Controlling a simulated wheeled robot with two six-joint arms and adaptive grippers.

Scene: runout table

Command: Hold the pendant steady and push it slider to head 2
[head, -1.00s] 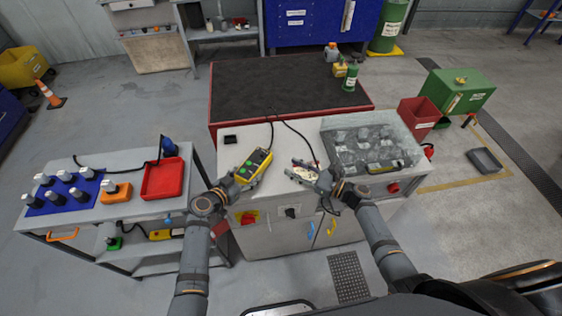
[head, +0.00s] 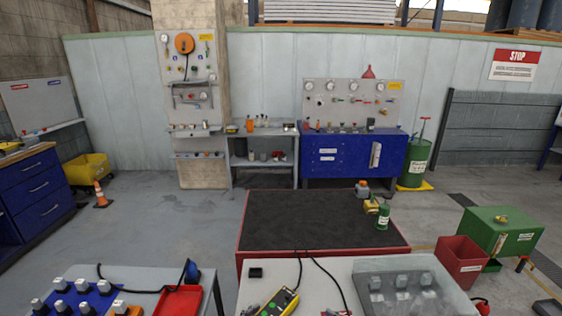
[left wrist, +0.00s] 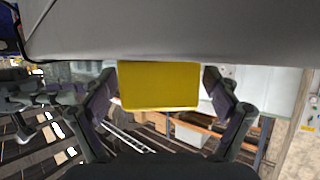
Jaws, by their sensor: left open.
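The yellow pendant (head: 280,304) with green buttons lies on the grey cabinet top at the bottom edge of the head view, its lower part cut off. In the left wrist view, a plain yellow face (left wrist: 158,88), probably the pendant's end, sits between the fingers of my left gripper (left wrist: 159,78). The fingers are open, one on each side, with gaps to the yellow face. Its slider and head 2 cannot be made out. A dark jointed shape at the left of the left wrist view, likely my right gripper (left wrist: 28,103), is too unclear to read. Neither gripper shows in the head view.
A cable runs from the pendant to the black-topped red table (head: 320,222) behind. A clear cover (head: 408,268) stands right of the pendant. A red tray (head: 180,301) and blue mat with knobs are at left. A grey surface (left wrist: 170,30) fills the left wrist view's top.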

